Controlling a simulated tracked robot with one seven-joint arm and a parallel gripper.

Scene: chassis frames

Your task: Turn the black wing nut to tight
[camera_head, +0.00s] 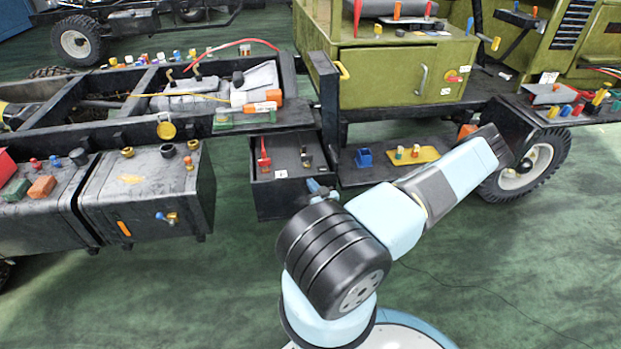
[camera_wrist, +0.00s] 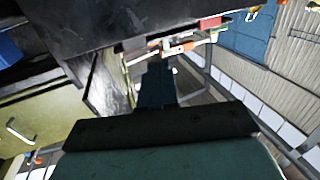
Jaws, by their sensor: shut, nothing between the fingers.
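I cannot pick out the black wing nut with certainty. A small dark fitting (camera_head: 306,157) stands on the black tray below the chassis rail in the head view, but its shape is too small to tell. My arm reaches up and right across the head view, its dark far end near the front wheel, where the fingers cannot be made out. In the wrist view my gripper (camera_wrist: 157,82) shows as dark fingers close together, shut and empty, just below a black panel's edge. No wing nut is clear near the fingertips.
The olive cabinet (camera_head: 385,76) and front wheel (camera_head: 525,165) are close to my arm. A black panel (camera_wrist: 110,28) spans the top of the wrist view, with a red block (camera_wrist: 210,23) at its edge. A yellow plate (camera_head: 425,154) lies behind my arm.

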